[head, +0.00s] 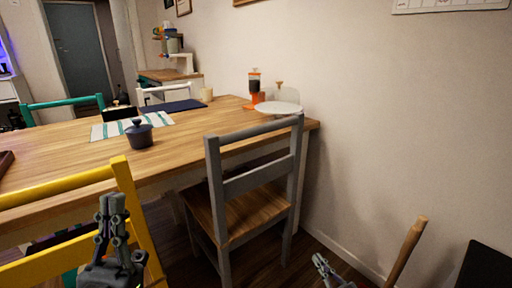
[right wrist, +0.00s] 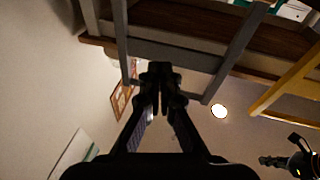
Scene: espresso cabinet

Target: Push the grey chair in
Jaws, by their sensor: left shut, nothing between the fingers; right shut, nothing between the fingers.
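The grey chair (head: 255,181) has a grey frame and a wooden seat (head: 250,212). It stands at the right end of the wooden table (head: 185,140), near the wall, its seat partly outside the table edge. Its grey frame also shows across the top of the right wrist view (right wrist: 172,54). My right gripper (head: 320,262) is shut and empty, low to the right of the chair and apart from it in the head view; in the right wrist view its closed fingers (right wrist: 160,72) point towards the chair frame. My left gripper (head: 112,204) is shut and empty in front of the yellow chair.
A yellow chair (head: 75,184) stands at the near left side of the table. A dark pot (head: 139,134), a striped cloth (head: 120,128) and a white round stand (head: 278,108) are on the table. The wall (head: 400,130) closes off the right side; a wooden-edged object (head: 408,248) stands at lower right.

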